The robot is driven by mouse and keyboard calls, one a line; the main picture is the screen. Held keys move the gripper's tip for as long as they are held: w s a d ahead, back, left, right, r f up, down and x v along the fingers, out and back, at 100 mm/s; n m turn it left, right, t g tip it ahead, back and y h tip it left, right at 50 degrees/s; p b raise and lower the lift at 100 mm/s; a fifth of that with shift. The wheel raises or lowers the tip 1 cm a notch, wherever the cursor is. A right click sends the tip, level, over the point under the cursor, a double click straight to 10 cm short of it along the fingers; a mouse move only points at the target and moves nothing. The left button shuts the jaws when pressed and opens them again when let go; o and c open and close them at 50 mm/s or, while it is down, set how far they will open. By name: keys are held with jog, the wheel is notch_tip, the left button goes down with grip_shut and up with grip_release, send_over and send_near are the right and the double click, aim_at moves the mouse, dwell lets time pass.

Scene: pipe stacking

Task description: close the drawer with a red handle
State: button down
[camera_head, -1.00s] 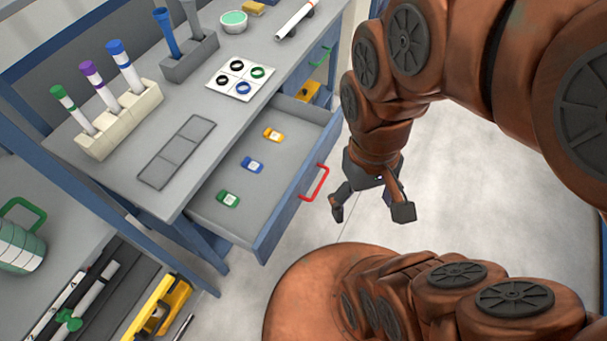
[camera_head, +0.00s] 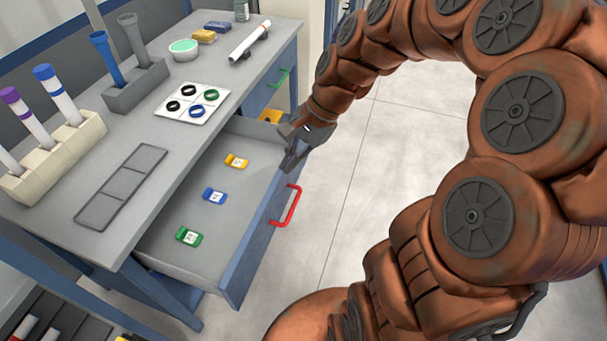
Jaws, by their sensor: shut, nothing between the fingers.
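The drawer (camera_head: 252,262) with the red handle (camera_head: 288,207) stands pulled out from the grey workbench. Inside it lie a yellow toy car (camera_head: 236,161), a blue one (camera_head: 214,196) and a green one (camera_head: 188,237), in a row. My gripper (camera_head: 287,168) is shut and empty. In the picture it is over the drawer's far right part, just above the red handle. I cannot tell whether it touches the drawer's edge.
The bench top holds a ring board (camera_head: 194,103), a flat grey tray (camera_head: 121,188), a tube rack (camera_head: 50,160) and a grey holder (camera_head: 136,86). A green handle (camera_head: 278,79) marks another drawer farther back. Floor (camera_head: 350,180) is clear right of the drawer.

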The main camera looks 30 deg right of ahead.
jog(key=w+d+f+m+t+b, duration=0.2)
jog(key=w+d+f+m+b, duration=0.25)
jog(key=d+f, duration=0.2)
jog(key=w+d+f+m+t+y+b, duration=0.1)
jog(key=w+d+f+m+t+b, duration=0.15)
jog(key=d+f+m, duration=0.35)
jog(key=w+d+f+m+t+b, duration=0.1)
jog(key=w+d+f+m+b, duration=0.3)
jog(key=d+f, duration=0.3)
jog(key=w+a+f, duration=0.5)
jog(key=w+a, duration=0.2)
jog(key=w, duration=0.1)
jog(key=shift+f, duration=0.25)
jog(key=shift+a, duration=0.1)
